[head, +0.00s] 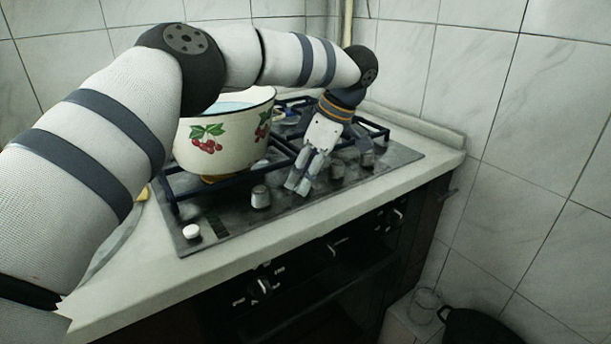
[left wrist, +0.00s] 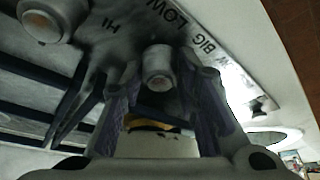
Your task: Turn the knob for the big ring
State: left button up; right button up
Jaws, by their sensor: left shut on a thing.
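My left gripper (head: 301,183) points down at the front row of knobs on the dark hob (head: 226,233). In the left wrist view its two fingers (left wrist: 165,95) stand on either side of a grey knob (left wrist: 158,66) and are shut on it. The printed words HI, LOW and BIG (left wrist: 207,45) show on the panel near this knob. In the head view the fingers largely hide the held knob. My right gripper is in neither view.
A cream enamel pot with cherries (head: 222,140) stands on the left grate, close to my left arm. A free knob (head: 260,197) is left of the gripper; more knobs (head: 366,158) are to its right. A white button (head: 191,231) sits at the front left corner.

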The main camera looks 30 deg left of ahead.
aim_at(318, 191)
pick_arm(q)
jog(key=shift+n, duration=0.5)
jog(key=o, duration=1.1)
jog(key=shift+o, duration=0.2)
jog(key=v, duration=0.7)
jog(key=shift+r, duration=0.25)
jog(key=shift+w, duration=0.15)
